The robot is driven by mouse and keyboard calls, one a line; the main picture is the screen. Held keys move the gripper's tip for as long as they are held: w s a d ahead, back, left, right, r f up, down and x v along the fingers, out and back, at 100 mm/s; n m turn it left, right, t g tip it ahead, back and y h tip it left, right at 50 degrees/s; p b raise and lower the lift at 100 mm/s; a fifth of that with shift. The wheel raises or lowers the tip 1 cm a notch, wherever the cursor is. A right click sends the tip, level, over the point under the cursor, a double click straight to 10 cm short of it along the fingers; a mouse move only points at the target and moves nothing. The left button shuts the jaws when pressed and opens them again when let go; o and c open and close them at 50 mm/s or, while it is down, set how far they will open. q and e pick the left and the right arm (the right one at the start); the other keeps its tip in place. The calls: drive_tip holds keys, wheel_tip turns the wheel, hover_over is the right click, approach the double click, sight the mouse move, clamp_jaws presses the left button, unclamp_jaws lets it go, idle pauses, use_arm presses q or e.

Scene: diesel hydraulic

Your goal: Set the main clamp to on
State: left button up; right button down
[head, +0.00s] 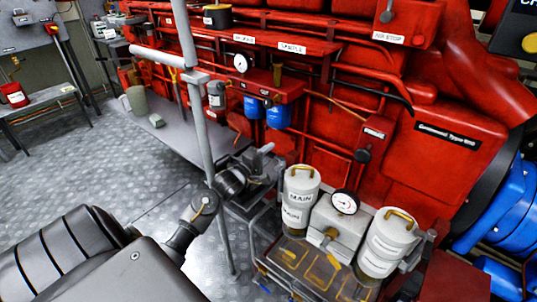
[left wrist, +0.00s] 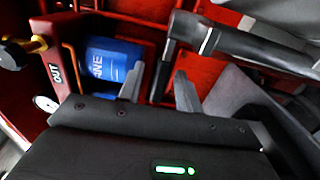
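Two white canisters stand at the lower right in the head view; the left canister (head: 299,205) is marked MAIN. My left gripper (head: 265,155) is left of and behind the MAIN canister, near the red machine. I do not see my right gripper.
Blue filters (head: 278,116) hang from the red machine (head: 330,75); one blue filter (left wrist: 109,60) is close to the left fingers. A grey post (head: 200,120) stands beside my left arm. A gauge (head: 344,203) sits behind the lever. Open floor (head: 60,165) lies left.

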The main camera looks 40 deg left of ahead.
use_arm(q)
drive_tip(key=shift+w, duration=0.2)
clamp_jaws()
idle(0.4)
